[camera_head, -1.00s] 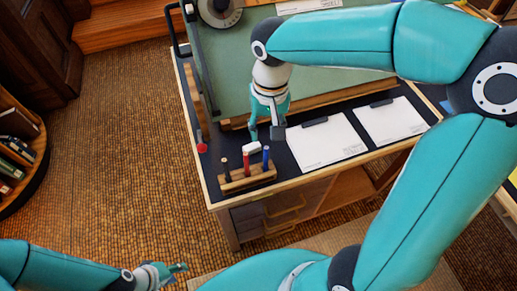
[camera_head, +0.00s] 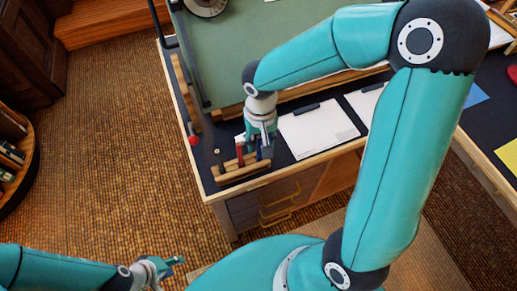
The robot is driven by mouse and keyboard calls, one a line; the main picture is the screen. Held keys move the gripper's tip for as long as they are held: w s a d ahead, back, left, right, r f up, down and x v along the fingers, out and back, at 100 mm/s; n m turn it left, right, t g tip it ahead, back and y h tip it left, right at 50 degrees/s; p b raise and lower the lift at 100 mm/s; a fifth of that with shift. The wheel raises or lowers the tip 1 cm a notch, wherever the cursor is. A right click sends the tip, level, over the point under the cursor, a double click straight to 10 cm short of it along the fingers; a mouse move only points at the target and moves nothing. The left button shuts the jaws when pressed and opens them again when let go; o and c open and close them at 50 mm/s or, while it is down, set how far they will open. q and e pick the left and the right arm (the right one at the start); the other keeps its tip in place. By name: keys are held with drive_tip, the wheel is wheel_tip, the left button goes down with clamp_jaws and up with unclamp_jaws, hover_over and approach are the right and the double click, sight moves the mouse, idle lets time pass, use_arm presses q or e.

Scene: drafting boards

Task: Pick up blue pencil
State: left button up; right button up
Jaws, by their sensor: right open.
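The blue pencil (camera_head: 267,152) stands in a small wooden holder (camera_head: 236,179) near the front left corner of the dark desk, mostly covered by my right gripper. My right gripper (camera_head: 261,144) is open and points down at the pencil's top. I cannot tell whether its fingers lie on both sides of the pencil or touch it. My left gripper (camera_head: 174,267) is low at the bottom left, over the floor and away from the desk. Its jaw gap is too small to make out.
A red pencil (camera_head: 240,154) stands beside the blue one, and a dark one (camera_head: 220,163) stands further left. A clipboard with white paper (camera_head: 318,129) lies to the right. A red knob (camera_head: 194,140) is at the left.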

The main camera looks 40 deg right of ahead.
sight(259, 150)
wheel_tip(259, 150, down, 4)
drive_tip(key=shift+w+a+f, duration=0.1)
drive_tip(key=c, duration=0.8)
